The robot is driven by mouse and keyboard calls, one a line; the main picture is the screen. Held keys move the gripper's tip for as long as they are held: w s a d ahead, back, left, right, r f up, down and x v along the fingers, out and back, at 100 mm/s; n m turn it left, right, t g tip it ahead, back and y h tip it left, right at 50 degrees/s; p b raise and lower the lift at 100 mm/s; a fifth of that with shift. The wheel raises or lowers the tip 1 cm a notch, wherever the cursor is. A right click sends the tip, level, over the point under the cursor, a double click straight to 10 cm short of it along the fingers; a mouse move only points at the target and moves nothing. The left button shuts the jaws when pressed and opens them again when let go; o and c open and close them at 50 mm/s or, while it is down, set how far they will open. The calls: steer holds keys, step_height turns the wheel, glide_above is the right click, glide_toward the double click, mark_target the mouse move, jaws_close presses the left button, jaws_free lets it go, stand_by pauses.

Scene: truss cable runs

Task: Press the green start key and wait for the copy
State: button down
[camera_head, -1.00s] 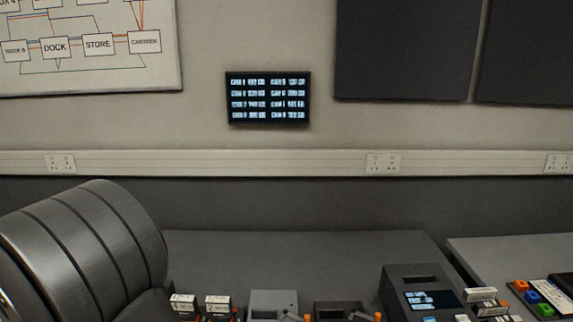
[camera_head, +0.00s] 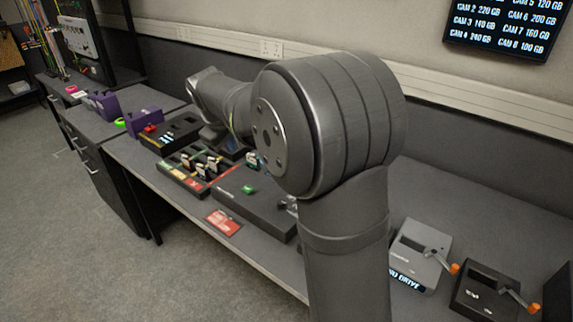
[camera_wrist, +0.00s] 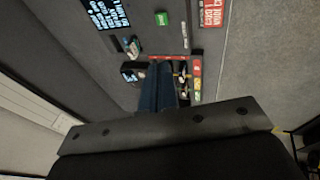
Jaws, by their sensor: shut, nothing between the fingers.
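The green start key (camera_head: 248,189) sits on top of a flat dark copier box (camera_head: 262,208) on the bench. In the wrist view the green key (camera_wrist: 162,18) is near the top edge, beyond my fingertips and apart from them. My gripper (camera_wrist: 158,66) shows there as two dark blue fingers close together, with nothing seen between them. In the head view my arm hides much of the gripper and the right part of the box. A lit screen (camera_wrist: 106,14) lies to the left of the key in the wrist view; its text is not readable.
A divided tray with small cards (camera_head: 196,166) stands left of the box. A red label card (camera_head: 223,222) lies at the bench's front edge. A black box with a red part (camera_head: 172,134) and purple bins (camera_head: 144,122) stand further left. Grey (camera_head: 420,254) and black (camera_head: 484,292) crank boxes stand right.

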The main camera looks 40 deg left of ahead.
steer(key=w+a+f+n+t+y, duration=0.1)
steer(key=w+a+f+n+t, duration=0.1)
steer(key=w+f+n, duration=0.35)
steer(key=n+t+y, duration=0.1)
steer(key=n+y, duration=0.1)
steer(key=n, duration=0.7)
glide_above(247, 191)
step_height(247, 191, down, 5)
steer(key=shift+a+f+n, duration=0.1)
steer(key=shift+f+n, duration=0.15)
steer(key=shift+n, duration=0.3)
steer(key=shift+f, duration=4.45)
steer(key=shift+f, duration=0.1)
steer(key=shift+f, duration=0.3)
